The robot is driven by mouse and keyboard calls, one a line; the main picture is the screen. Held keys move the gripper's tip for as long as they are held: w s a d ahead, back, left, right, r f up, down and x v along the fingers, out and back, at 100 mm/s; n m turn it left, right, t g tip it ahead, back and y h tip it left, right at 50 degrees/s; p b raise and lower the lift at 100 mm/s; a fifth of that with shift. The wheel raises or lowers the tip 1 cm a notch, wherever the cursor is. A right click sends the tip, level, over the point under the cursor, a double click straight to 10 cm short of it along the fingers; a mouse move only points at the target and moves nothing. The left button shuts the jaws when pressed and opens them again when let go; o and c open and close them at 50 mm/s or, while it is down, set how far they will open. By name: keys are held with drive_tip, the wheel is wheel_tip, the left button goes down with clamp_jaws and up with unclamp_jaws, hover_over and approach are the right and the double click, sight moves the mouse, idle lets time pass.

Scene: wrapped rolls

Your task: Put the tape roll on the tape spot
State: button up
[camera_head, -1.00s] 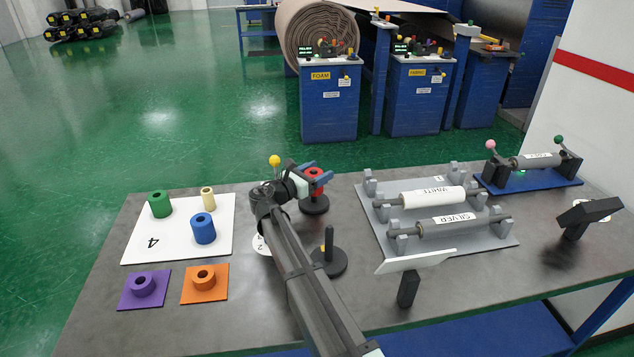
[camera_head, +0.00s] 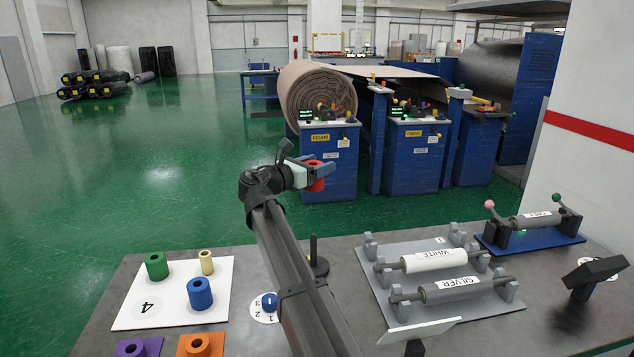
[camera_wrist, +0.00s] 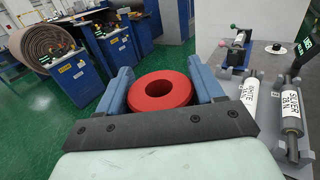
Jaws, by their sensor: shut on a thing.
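My gripper (camera_head: 316,172) is raised above the far side of the table, its blue fingers shut on a red roll (camera_head: 315,186). In the wrist view the red roll (camera_wrist: 160,107) sits between the two fingers, its round hole facing up. No label reading "tape" shows on any roll. A black spindle (camera_head: 313,249) stands bare on the table below and behind my arm. A white mat (camera_head: 222,278) marked "4" holds a green roll (camera_head: 156,266), a tan roll (camera_head: 206,261) and a blue roll (camera_head: 200,293). An empty grey circle (camera_head: 130,312) is by the "4".
A blue knob (camera_head: 269,301) on a numbered disc is beside my arm. A grey rack (camera_head: 375,283) holds white (camera_head: 430,260) and silver (camera_head: 455,290) rollers. My arm hides part of the table.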

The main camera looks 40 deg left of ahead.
drive_tip(key=shift+r, duration=0.7)
drive_tip(key=shift+s+a+f+n+g+y, duration=0.45)
drive_tip(key=shift+s+a+f+n+y, duration=1.6)
drive_tip(key=shift+s+a, duration=3.65)
drive_tip(key=shift+s+a+f+n+g+y, duration=0.65)
drive_tip(key=shift+s+a+f+y, duration=2.45)
drive_tip(key=shift+s, duration=4.95)
drive_tip(key=shift+s+a+f+n+g+y, duration=0.2)
drive_tip(key=shift+s+a+f+n+y, duration=1.4)
drive_tip(key=shift+s+a+f, duration=4.1)
drive_tip(key=shift+s+d+f, duration=0.3)
drive_tip(key=shift+s+f, duration=0.1)
drive_tip(key=shift+f, duration=0.75)
drive_tip(key=shift+s+d+f, duration=0.3)
drive_tip(key=shift+s+f, duration=0.05)
drive_tip(key=shift+f, duration=0.75)
drive_tip(key=shift+s+d+f, duration=0.3)
drive_tip(key=shift+s+f, duration=0.1)
drive_tip(key=shift+f, duration=0.75)
drive_tip(key=shift+f, duration=0.1)
drive_tip(key=o, duration=1.2)
